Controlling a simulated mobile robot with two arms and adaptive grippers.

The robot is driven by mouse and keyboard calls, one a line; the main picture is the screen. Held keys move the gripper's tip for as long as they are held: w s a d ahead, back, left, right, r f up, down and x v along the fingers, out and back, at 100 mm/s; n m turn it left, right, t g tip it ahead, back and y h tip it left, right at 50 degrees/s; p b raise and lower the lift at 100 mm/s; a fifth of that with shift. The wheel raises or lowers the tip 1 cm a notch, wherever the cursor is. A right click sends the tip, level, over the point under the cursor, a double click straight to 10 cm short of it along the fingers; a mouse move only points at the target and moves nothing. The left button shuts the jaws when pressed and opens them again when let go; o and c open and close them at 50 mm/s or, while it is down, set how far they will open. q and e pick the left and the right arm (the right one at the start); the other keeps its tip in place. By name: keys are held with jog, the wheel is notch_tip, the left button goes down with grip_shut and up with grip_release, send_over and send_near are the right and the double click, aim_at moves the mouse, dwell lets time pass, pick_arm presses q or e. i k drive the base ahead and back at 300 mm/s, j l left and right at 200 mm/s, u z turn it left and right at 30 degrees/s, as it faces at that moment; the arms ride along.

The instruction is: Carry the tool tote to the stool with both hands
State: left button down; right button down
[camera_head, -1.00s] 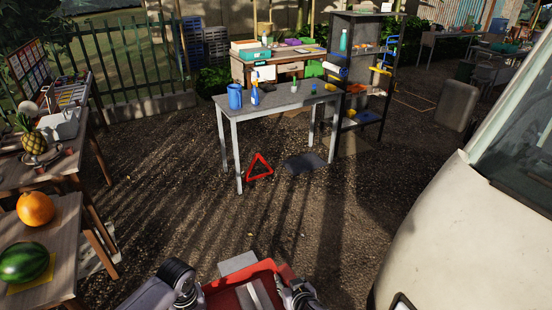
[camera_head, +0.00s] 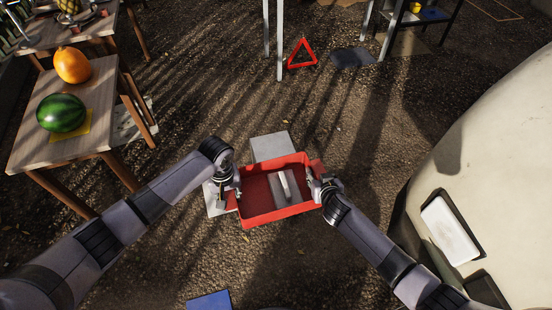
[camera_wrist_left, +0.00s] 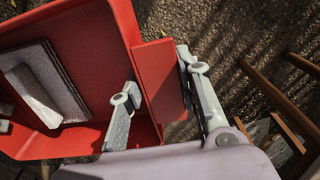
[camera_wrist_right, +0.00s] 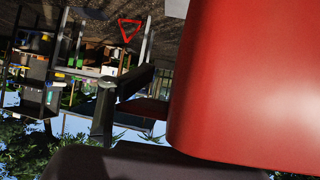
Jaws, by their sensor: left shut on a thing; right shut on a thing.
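The tool tote (camera_head: 247,222) is an open red tray with a grey, light-handled flat tool (camera_head: 285,187) inside, in the lower middle of the head view. My left gripper (camera_head: 233,187) is shut on the tote's left side. In the left wrist view, its fingers (camera_wrist_left: 160,88) are on either side of a red side tab. My right gripper (camera_head: 319,187) is shut on the tote's right side. In the right wrist view, the red tote wall (camera_wrist_right: 250,80) hides much of the grip. I cannot clearly identify a stool. How high the tote is cannot be told.
Pale grey flat pieces (camera_head: 272,146) show behind and left of the tote. A wooden table (camera_head: 50,150) with a watermelon (camera_head: 61,113) and an orange fruit (camera_head: 73,65) stands left. A pale vehicle (camera_head: 500,170) fills the right. A red triangle (camera_head: 302,54) stands beyond open gravel.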

aim_at(276, 156)
jog(key=i+l, duration=0.15)
jog(key=i, duration=1)
jog(key=j+u, duration=0.05)
